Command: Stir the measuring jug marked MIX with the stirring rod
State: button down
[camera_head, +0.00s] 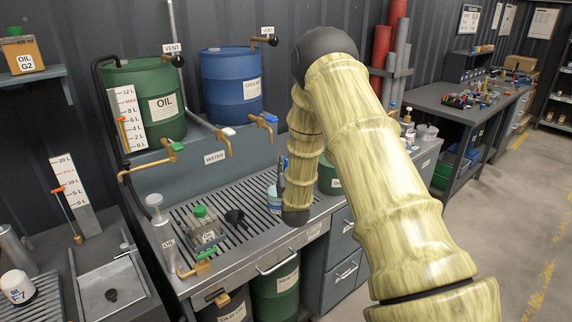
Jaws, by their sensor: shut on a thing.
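My arm comes up from the lower right, bends at a dark elbow and reaches down over the drip-grate bench. My gripper is hidden behind my forearm, so its fingers and whatever they hold do not show. A pale blue vessel (274,197) with a marked label stands on the grate just left of my arm's lower end, partly covered; its lettering is too small to read. A narrow dark and blue piece (282,172) rises upright above it; I cannot tell whether it is the stirring rod or part of my gripper.
A green OIL drum (147,98) and blue coolant drum (232,78) stand behind, with brass taps. An OIL pump cylinder (162,232) stands at the bench's left end.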

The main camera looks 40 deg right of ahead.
jog(key=shift+a+f+b, duration=0.15)
jog(key=shift+f+b, duration=0.3)
jog(key=shift+f, duration=0.15)
jog(key=shift+a+f+b, duration=0.15)
jog(key=shift+f+b, duration=0.25)
jog(key=shift+f, duration=0.2)
jog(key=shift+s, duration=0.15)
jog(key=shift+a, duration=0.1)
